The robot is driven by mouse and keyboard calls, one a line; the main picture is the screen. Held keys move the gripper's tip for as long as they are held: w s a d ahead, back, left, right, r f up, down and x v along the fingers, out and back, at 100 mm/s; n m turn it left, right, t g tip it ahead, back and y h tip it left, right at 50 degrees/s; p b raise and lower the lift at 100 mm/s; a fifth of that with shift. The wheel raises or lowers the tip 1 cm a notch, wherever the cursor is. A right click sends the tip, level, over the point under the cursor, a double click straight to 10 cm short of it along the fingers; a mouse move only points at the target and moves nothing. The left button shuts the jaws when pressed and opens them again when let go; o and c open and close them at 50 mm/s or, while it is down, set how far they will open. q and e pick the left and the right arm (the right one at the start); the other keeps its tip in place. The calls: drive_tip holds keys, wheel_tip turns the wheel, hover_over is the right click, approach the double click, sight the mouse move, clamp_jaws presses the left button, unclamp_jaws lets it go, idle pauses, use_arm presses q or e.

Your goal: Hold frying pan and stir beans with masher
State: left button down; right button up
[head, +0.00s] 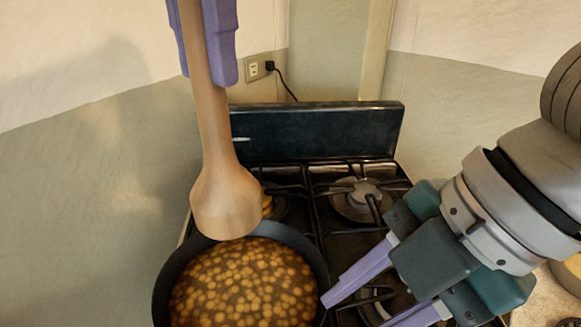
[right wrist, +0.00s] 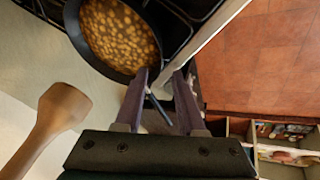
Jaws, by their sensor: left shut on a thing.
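The wooden masher (head: 212,130) hangs head down at the upper left of the head view. My left gripper (head: 205,40) is shut on its handle. The masher's wide head is over the far rim of the dark frying pan (head: 165,290); contact cannot be told. The brown beans (head: 240,285) fill the pan. My right gripper (head: 355,312) is open at the pan's right side. In the right wrist view its fingers (right wrist: 160,75) are apart, with a thin dark handle (right wrist: 158,106) between them near the pan's rim. The masher (right wrist: 55,115) shows at left there.
The pan sits on the black gas stove (head: 315,215), with a free burner (head: 360,200) at the back right. A dark backguard (head: 320,130) and walls close off the back. A wall outlet (head: 254,69) holds a plug. Open shelving (right wrist: 285,140) stands lower right in the wrist view.

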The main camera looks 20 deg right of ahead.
drive_tip(key=x, duration=1.1)
drive_tip(key=shift+s, duration=0.1)
drive_tip(key=shift+c, duration=0.2)
clamp_jaws()
drive_tip(key=shift+r, duration=0.1)
idle(1.8)
